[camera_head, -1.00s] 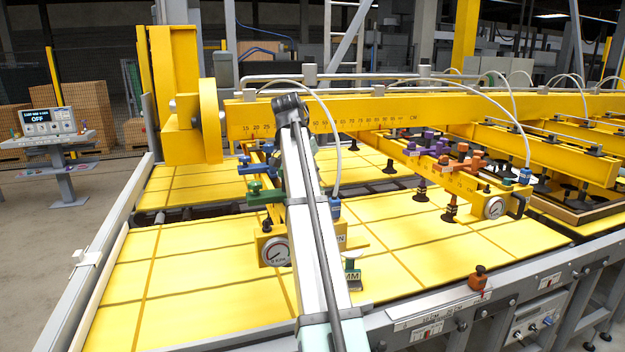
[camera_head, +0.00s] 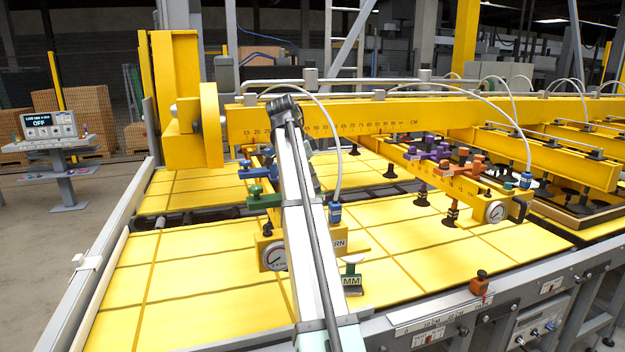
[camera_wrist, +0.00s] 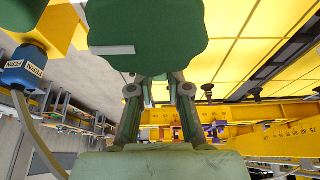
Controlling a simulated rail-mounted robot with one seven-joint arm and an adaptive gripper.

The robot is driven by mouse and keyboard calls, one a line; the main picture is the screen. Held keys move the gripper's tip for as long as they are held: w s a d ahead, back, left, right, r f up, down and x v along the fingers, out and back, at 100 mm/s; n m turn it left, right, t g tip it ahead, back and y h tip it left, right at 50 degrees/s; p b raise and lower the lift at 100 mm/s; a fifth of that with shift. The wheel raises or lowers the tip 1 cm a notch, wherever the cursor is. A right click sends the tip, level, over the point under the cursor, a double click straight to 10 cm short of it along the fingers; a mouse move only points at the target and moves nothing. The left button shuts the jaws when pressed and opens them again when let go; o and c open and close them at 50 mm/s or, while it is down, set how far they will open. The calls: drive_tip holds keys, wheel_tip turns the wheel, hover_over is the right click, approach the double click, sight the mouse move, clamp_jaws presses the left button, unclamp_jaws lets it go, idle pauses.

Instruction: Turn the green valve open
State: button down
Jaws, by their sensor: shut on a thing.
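In the wrist view a large green lobed knob of the green valve (camera_wrist: 148,30), with a pale stripe across it, fills the top middle. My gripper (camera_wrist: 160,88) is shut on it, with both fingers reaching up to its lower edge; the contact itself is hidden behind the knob. In the head view a green valve part (camera_head: 264,199) shows on the near yellow crossbar, just left of my arm. My arm hides my gripper there. How far the valve is turned cannot be told.
A pressure gauge (camera_head: 274,256) and a blue hose fitting (camera_head: 335,212) sit close beside my arm; the blue fitting labelled FERN also shows in the wrist view (camera_wrist: 24,70). Orange and purple valves (camera_head: 427,152) lie further right. A green-topped MM piece (camera_head: 351,277) stands on the yellow panels.

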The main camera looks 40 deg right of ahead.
drive_tip(key=c, duration=1.1)
unclamp_jaws()
